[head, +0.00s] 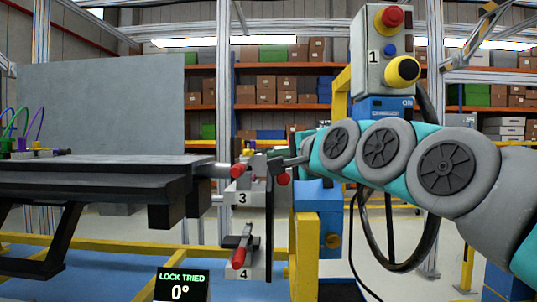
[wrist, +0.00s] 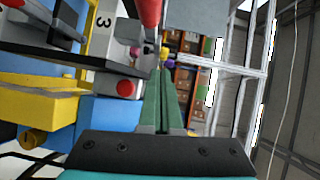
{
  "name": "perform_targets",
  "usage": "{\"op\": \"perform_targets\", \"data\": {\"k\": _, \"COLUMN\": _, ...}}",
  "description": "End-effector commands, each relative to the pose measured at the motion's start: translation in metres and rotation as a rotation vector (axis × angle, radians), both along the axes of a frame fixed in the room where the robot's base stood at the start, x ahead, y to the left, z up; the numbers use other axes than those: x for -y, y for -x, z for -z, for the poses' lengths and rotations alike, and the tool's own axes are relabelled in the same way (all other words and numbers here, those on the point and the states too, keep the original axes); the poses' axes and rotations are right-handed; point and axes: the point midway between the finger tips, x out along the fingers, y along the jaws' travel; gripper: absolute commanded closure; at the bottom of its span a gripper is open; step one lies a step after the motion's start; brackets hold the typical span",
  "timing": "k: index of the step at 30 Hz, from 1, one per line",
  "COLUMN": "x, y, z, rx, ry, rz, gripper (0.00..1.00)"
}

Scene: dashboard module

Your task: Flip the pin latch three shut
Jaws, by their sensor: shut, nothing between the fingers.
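Pin latch three (head: 250,187) is a grey block marked 3 with red-tipped parts, mounted at the right end of the dark dashboard fixture. In the wrist view, its grey, numbered body (wrist: 104,40) is at the upper left, and a red handle (wrist: 149,12) reaches the top edge, just beyond my fingertips. A round red end (wrist: 125,88) lies left of the fingers. My gripper (head: 287,162) comes from the right, close to the latch in the head view. In the wrist view my gripper (wrist: 164,72) has its green fingers together and empty. I cannot tell whether they touch the handle.
Latch four (head: 243,260), with a red handle, sits below latch three. A display (head: 182,286) reads LOCK TRIED, 0°. Yellow frame posts (head: 304,255) stand right of the latches.

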Motion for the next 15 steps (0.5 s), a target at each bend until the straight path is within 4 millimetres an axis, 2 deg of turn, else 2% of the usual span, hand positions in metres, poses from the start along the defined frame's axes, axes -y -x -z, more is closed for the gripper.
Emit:
{"op": "perform_targets", "data": {"k": 3, "x": 0.005, "y": -0.005, "z": -0.018, "rx": 0.025, "ry": -0.082, "rz": 0.011, "gripper": 1.0}}
{"op": "perform_targets", "data": {"k": 6, "x": 0.008, "y": -0.007, "z": -0.025, "rx": 0.032, "ry": -0.109, "rz": 0.015, "gripper": 1.0}}
{"op": "perform_targets", "data": {"k": 15, "x": 0.008, "y": -0.007, "z": -0.026, "rx": 0.032, "ry": -0.109, "rz": 0.016, "gripper": 1.0}}
